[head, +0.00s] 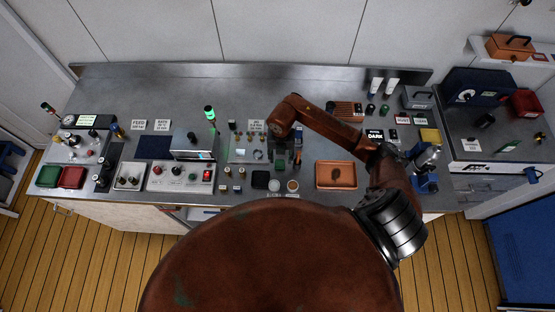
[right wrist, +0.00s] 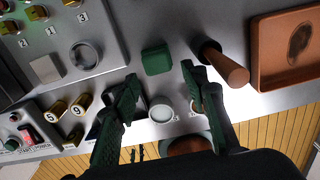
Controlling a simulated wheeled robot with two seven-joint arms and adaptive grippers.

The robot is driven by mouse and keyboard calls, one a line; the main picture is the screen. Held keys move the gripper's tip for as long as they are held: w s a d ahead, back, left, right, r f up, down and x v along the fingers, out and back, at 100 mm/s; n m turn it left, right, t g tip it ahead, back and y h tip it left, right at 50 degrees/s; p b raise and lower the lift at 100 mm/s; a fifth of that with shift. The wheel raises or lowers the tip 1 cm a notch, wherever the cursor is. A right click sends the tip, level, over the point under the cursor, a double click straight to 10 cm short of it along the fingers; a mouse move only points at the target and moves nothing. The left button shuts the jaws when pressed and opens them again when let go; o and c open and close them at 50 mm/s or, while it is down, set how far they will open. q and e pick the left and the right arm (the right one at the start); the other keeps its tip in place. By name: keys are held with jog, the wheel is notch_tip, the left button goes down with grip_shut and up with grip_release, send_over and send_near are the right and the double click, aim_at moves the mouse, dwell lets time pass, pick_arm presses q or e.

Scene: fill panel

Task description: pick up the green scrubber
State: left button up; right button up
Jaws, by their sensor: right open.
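The green scrubber (right wrist: 156,60) is a small dark green block lying on the grey worktop in the right wrist view. It also shows, small and partly covered, below my right wrist in the head view (head: 280,163). My right gripper (right wrist: 160,73) is open, its two fingers apart on either side of the line to the scrubber. The scrubber lies just beyond the fingertips, with nothing held between them. In the head view the right gripper (head: 290,158) reaches down over the middle of the bench. My left gripper is not in view.
A wooden-handled tool (right wrist: 228,66) lies close right of the scrubber, near the right finger. A white-topped round pot (right wrist: 162,110) is on the near side. A numbered panel (right wrist: 60,45) is at left. An orange tray (head: 336,187) is at right.

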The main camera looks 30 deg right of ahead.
aim_at(280, 162)
notch_tip(280, 162, down, 3)
jog(key=shift+w+a+r+p, duration=0.1)
jog(key=shift+w+r+p, duration=0.1)
jog(key=shift+p, duration=0.5)
jog(key=shift+w+f, duration=0.25)
jog(key=shift+f, duration=0.95)
jog(key=shift+s+f+p, duration=0.2)
jog(key=shift+f+p, duration=0.1)
jog(key=shift+f, duration=0.15)
jog(key=shift+w, duration=0.1)
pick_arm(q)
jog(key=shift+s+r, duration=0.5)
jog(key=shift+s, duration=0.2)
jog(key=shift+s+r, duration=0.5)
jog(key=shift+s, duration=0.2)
pick_arm(e)
jog(key=c, duration=0.8)
